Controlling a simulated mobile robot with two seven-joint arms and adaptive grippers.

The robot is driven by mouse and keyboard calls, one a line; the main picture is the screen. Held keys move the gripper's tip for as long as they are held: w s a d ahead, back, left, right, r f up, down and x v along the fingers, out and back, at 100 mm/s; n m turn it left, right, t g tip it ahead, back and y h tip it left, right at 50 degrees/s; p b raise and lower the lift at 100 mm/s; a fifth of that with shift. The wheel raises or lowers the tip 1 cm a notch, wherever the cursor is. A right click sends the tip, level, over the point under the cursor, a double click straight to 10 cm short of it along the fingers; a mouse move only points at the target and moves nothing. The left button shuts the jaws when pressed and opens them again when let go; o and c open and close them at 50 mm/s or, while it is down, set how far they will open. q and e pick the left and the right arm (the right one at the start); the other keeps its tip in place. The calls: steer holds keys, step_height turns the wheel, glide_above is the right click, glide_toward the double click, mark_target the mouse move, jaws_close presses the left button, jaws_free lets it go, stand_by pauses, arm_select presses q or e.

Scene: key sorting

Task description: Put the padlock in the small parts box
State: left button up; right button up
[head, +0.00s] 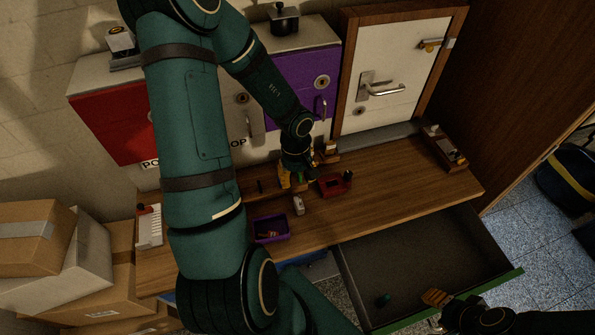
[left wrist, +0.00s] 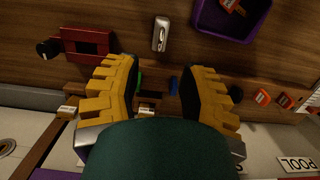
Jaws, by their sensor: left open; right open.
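A small silver metal piece, which looks like the padlock (head: 299,205), lies on the wooden bench; it also shows in the left wrist view (left wrist: 161,36). A purple open box (head: 257,236) stands just left of it with a red-orange piece inside; its corner shows in the left wrist view (left wrist: 222,33). I cannot tell whether this is the small parts box. My left gripper (head: 297,179) is open and empty, pointing down behind the silver piece; its yellow fingers (left wrist: 160,72) are apart from it. My right gripper (head: 436,303) is open at the lower right, by the drawer.
A red frame with a black knob (head: 332,187) sits right of the silver piece. A wooden tray of small items (head: 457,161) stands at the bench's right end. An open drawer (head: 420,258) holds a small green piece (head: 383,299). Cardboard boxes (head: 95,275) are stacked left.

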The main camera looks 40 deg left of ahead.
arm_select(q)
steer(key=shift+r, duration=0.45)
